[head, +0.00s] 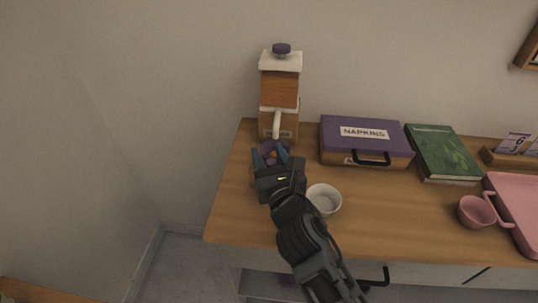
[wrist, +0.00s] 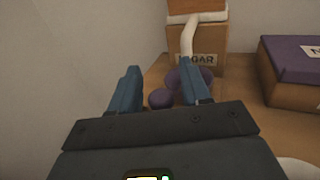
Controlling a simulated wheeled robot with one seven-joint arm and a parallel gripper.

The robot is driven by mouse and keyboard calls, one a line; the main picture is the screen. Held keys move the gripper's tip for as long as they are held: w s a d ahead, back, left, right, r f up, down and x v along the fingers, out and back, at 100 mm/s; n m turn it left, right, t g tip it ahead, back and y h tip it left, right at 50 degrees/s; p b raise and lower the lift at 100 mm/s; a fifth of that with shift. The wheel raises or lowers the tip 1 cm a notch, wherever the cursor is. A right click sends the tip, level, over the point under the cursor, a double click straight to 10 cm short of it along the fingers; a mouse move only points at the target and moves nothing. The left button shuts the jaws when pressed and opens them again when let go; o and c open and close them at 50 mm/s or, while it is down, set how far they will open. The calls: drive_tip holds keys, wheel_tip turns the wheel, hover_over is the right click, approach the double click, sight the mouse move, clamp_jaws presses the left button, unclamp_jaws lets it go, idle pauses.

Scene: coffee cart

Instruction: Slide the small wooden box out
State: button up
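A wooden box-like section (head: 287,128) forms the base of a tall wood-and-white dispenser (head: 279,88) at the back left of the counter. In the wrist view this wooden section (wrist: 212,58) carries a label partly hidden by a white curved handle or spout (wrist: 188,38); "GAR" is readable. I cannot tell whether it is a separate box. My gripper (head: 270,154) is open in front of it, fingers pointing at the back. In the wrist view the gap of my gripper (wrist: 160,90) holds nothing clearly gripped. A purple round thing (wrist: 161,98) shows between the fingers.
A purple-lidded napkin box (head: 366,133) stands right of the dispenser, then a green book (head: 443,153). A white bowl (head: 324,198) sits close to my gripper's right. A pink cup (head: 477,211) and pink tray (head: 518,195) are far right. The counter's left edge is near.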

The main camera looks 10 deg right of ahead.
clamp_jaws()
idle(0.4)
drive_tip(key=s+a, duration=0.1)
drive_tip(key=s, duration=0.3)
drive_tip(key=s+a, duration=0.1)
drive_tip(key=s, duration=0.3)
drive_tip(key=s+a+b, duration=0.1)
drive_tip(key=s+a, duration=0.1)
drive_tip(key=s, duration=0.1)
drive_tip(key=shift+s, duration=0.4)
drive_tip(key=shift+f, duration=0.1)
drive_tip(key=shift+o, duration=0.2)
unclamp_jaws()
drive_tip(key=shift+s, duration=0.1)
drive_tip(key=s+b, duration=0.1)
drive_tip(key=s, duration=0.6)
drive_tip(key=shift+s+d, duration=0.35)
